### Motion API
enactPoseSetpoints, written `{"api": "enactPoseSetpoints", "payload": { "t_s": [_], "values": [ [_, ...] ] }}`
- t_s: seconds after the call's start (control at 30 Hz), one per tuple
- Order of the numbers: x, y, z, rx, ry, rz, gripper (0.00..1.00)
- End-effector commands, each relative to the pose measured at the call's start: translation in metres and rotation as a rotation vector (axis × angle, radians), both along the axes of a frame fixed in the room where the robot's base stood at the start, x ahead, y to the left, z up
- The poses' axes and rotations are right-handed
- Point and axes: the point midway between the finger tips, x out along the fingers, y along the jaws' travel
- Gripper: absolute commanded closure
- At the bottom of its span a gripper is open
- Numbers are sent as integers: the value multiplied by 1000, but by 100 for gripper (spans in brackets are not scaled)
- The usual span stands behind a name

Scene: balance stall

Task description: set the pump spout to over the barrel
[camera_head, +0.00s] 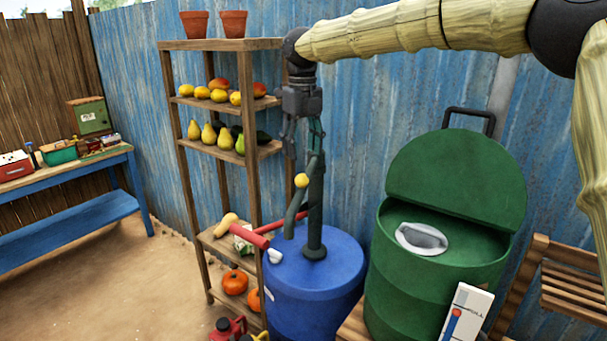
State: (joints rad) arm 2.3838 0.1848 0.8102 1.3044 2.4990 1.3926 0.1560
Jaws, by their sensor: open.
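A blue barrel (312,292) stands in front of the shelf. A dark grey-green hand pump (316,205) rises upright from its lid. A slanting grey-green arm (293,217) with a yellow knob (301,180) near its top shows at the pump's left side. I cannot tell surely whether this arm is the spout or a lever. My gripper (302,148) hangs fingers down at the pump's top, above the yellow knob. It is open, and its fingers overlap the pump in the picture; contact is unclear.
A red T-shaped piece (268,228) shows left of the pump. A wooden shelf (222,45) with fruit and pots stands behind. A green bin (383,275) with a raised lid is close on the right. A blue table (80,212) stands far left; the ground before it is clear.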

Motion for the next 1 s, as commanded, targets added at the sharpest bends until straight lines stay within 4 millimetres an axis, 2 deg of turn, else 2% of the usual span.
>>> {"api": "enactPoseSetpoints", "payload": {
  "t_s": [0.3,0.5,0.7,0.93,1.0],
  "values": [
    [0,0,-50,-3,3,1,47],
    [0,1,-72,-2,3,1,47],
    [0,0,-81,-1,2,0,47],
    [0,0,-81,-1,1,0,47],
    [0,0,-81,-1,1,0,58]
  ]
}}
